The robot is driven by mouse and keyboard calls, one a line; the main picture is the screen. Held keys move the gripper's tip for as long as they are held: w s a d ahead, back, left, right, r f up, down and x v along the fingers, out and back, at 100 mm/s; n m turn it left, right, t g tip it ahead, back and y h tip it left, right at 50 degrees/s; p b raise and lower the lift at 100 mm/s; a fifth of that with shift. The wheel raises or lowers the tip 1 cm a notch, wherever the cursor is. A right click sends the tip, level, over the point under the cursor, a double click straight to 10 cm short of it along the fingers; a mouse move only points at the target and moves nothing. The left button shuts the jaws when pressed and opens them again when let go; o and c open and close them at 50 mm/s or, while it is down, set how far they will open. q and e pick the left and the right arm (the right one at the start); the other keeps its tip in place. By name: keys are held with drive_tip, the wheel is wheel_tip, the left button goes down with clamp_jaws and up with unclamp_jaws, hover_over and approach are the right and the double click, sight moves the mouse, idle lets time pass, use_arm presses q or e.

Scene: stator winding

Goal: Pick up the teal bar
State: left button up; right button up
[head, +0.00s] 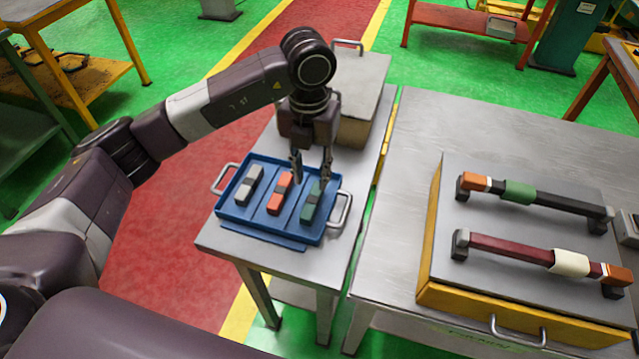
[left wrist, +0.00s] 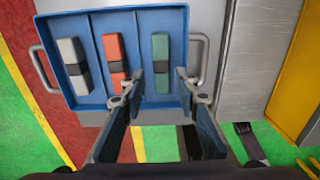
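The teal bar (head: 312,203), with a dark band around its middle, lies in the right compartment of the blue tray (head: 262,232). It also shows in the left wrist view (left wrist: 161,52). My left gripper (head: 311,180) points down above the right part of the tray. In the left wrist view its open fingers (left wrist: 157,84) are apart and empty, with the teal bar between and beyond the tips. I cannot tell how high the tips are above the bar. My right gripper is not in view.
An orange bar (head: 276,201) and a grey bar (head: 249,185) lie in the other tray compartments. A metal box (head: 362,85) stands behind the tray. On the right table, a fixture (head: 510,222) carries two long banded rods. The floor between the tables is a narrow gap.

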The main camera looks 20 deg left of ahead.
sight(313, 199)
use_arm(q)
drive_tip(key=shift+a+f, duration=0.1)
drive_tip(key=shift+f, duration=0.15)
drive_tip(key=f+p, duration=0.2)
drive_tip(key=f, duration=0.1)
drive_tip(key=shift+s+f, duration=0.2)
drive_tip(key=shift+s, duration=0.2)
drive_tip(key=f, duration=0.1)
drive_tip(key=f+p, duration=0.1)
drive_tip(key=shift+w+d+f, duration=0.2)
drive_tip(key=shift+f, duration=0.55)
clamp_jaws()
drive_tip(key=shift+r, duration=0.1)
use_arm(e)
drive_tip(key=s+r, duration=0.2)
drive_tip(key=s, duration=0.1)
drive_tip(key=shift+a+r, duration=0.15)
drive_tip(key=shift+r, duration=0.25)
